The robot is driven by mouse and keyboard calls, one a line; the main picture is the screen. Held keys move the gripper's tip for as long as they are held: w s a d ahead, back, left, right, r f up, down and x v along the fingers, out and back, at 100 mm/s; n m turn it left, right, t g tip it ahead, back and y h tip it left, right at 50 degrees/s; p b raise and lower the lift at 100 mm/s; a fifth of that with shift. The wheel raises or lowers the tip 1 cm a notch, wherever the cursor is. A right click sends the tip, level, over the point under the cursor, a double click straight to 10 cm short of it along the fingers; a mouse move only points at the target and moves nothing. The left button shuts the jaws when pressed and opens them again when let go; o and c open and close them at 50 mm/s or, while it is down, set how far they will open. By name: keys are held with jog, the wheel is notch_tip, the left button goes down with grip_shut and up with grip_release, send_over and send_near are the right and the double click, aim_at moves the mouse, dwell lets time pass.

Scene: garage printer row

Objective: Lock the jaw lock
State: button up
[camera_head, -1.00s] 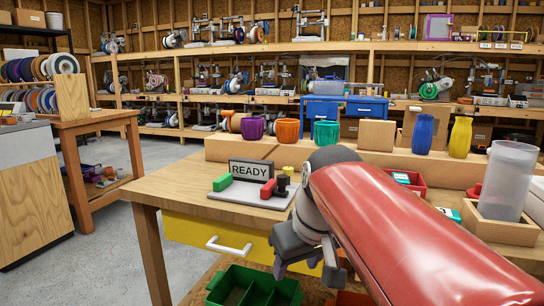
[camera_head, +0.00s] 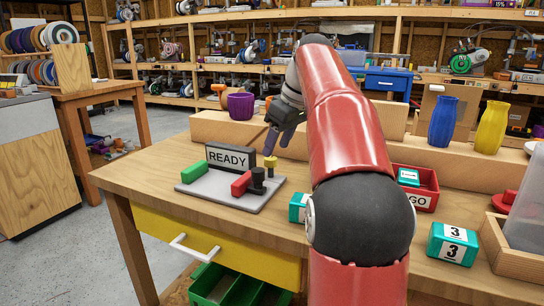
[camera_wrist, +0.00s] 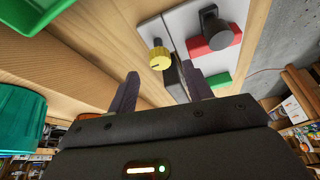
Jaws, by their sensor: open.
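A grey plate (camera_head: 236,199) on the wooden table carries a READY sign (camera_head: 229,157), a green block (camera_head: 195,172), a red block (camera_head: 241,184), a black knob (camera_head: 258,182) and a small yellow knob (camera_head: 270,163). I cannot tell which part is called the jaw lock. My gripper (camera_head: 276,140) is open and empty, tilted down just above and behind the yellow knob. In the wrist view, the yellow knob (camera_wrist: 160,58) lies beyond the two fingertips (camera_wrist: 164,84), apart from them. The black knob (camera_wrist: 215,28) and red block (camera_wrist: 219,45) lie farther right there.
A wooden riser (camera_head: 220,131) with a purple pot (camera_head: 241,105) stands behind the plate. A red bin (camera_head: 427,188) and teal boxes (camera_head: 453,243) sit to the right. A yellow drawer (camera_head: 217,245) is under the table. Bare tabletop lies left of the plate.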

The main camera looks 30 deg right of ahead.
aim_at(271, 158)
jog(key=shift+b+x, duration=0.3)
jog(key=shift+x, duration=1.55)
jog(key=c, duration=1)
